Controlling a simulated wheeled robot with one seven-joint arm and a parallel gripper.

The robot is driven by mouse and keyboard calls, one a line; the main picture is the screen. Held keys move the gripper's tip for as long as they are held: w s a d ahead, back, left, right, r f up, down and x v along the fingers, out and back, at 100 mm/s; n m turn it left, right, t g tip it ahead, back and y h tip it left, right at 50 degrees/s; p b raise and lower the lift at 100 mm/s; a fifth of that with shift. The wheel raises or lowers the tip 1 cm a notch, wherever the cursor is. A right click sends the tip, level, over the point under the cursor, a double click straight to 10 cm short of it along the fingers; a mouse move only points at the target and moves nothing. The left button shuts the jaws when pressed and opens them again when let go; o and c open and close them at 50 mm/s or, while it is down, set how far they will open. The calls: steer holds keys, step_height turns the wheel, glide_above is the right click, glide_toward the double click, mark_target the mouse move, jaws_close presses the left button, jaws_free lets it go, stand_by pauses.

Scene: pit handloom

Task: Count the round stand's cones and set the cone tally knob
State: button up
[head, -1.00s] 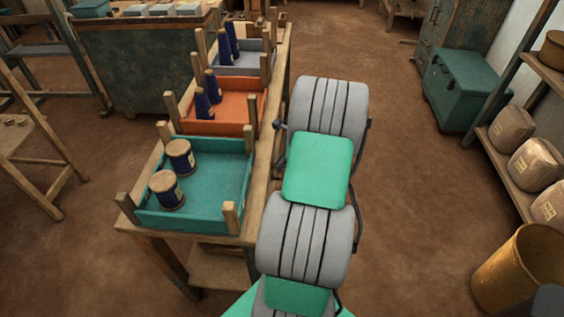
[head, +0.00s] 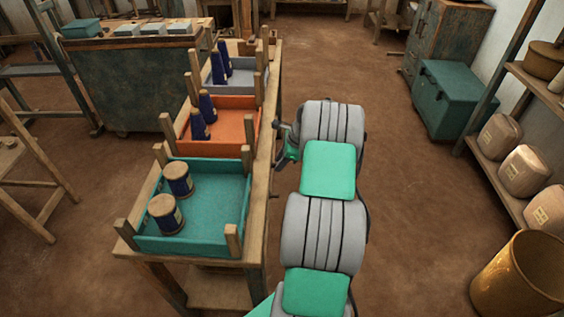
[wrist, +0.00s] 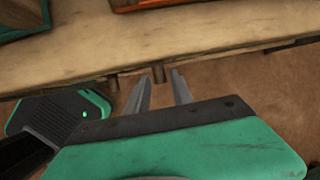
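My gripper (wrist: 161,80) is at the bench's long edge in the wrist view, its two grey fingers apart with nothing held between them. A small wooden peg (wrist: 158,73) hangs from the bench edge just beyond the fingertips; I cannot tell whether it is a knob. In the head view the gripper end of my arm is beside the bench's right edge, mostly hidden. Blue cones stand in the orange tray (head: 236,128) and in the grey tray (head: 243,76). No round stand and no clearly readable tally knob show in either view.
The wooden bench (head: 258,225) also carries a teal tray (head: 215,200) with two spools (head: 165,214). A teal chest (head: 450,98), a shelf with wrapped bundles (head: 522,170) and a brass bin (head: 520,275) stand at right. The floor between is clear.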

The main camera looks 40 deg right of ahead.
steer(key=shift+o, duration=1)
steer(key=v, duration=0.7)
steer(key=shift+s+r, duration=0.25)
steer(key=shift+r, duration=0.1)
steer(key=shift+d, duration=0.1)
